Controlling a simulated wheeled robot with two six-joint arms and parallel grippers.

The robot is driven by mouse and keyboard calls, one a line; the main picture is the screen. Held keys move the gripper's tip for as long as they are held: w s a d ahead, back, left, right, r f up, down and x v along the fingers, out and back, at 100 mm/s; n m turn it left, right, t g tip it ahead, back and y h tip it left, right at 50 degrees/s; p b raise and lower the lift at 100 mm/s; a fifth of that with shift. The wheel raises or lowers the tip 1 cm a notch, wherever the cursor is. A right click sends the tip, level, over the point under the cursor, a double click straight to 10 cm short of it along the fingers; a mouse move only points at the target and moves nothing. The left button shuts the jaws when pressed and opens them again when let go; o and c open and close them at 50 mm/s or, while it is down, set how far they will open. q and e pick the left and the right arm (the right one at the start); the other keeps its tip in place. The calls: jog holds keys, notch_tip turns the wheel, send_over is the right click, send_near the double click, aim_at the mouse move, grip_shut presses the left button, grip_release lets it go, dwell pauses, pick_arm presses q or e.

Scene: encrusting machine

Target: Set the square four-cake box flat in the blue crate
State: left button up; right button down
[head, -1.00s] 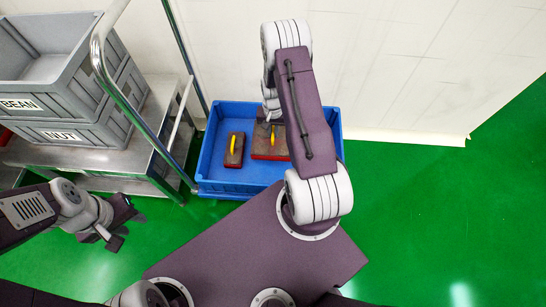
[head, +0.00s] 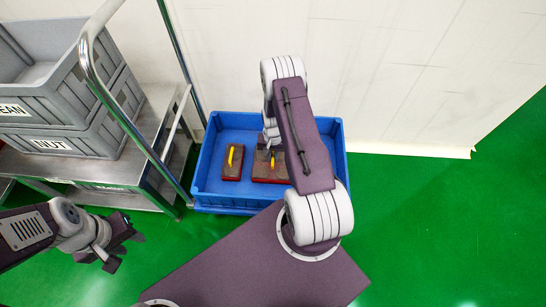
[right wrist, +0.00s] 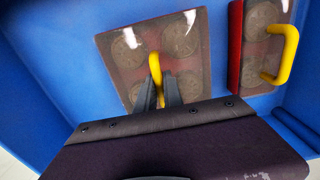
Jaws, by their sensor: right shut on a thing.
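The square four-cake box (right wrist: 112,66) has a clear top, red sides and a yellow handle. It is inside the blue crate (head: 222,203), and also shows in the head view (head: 262,176), partly hidden by my right arm. It looks level, but I cannot tell whether its whole underside touches the crate floor. My right gripper (right wrist: 158,92) is shut on its yellow handle from above. My left gripper (head: 126,248) is open and empty, over the green floor left of the crate.
A narrower cake box (head: 231,174) with a yellow handle lies in the crate, left of the square one with a small gap. A metal trolley (head: 92,171) with grey NUT and BEAN bins (head: 102,133) stands left. A white wall (head: 400,70) is behind.

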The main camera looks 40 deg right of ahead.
jog(key=c, duration=1.5)
grip_release()
jog(key=shift+f, duration=0.1)
jog(key=s+a+r+n+p, duration=0.1)
jog(key=a+r+n+p, duration=0.2)
jog(key=r, duration=0.9)
jog(key=a+r+p, duration=0.4)
jog(key=a+r, duration=0.1)
jog(key=r, duration=0.6)
jog(key=s+a+r+n, duration=0.1)
jog(key=s+a+r, duration=0.1)
jog(key=s+r, duration=0.1)
jog(key=s+a+r+n, duration=0.2)
jog(key=s+a, duration=0.1)
jog(key=s+a+r+n+t, duration=0.1)
jog(key=s+a+r, duration=0.1)
jog(key=s+r, duration=0.1)
jog(key=shift+s+a+r+n, duration=0.35)
jog(key=shift+s+n, duration=0.05)
jog(key=shift+s, duration=0.2)
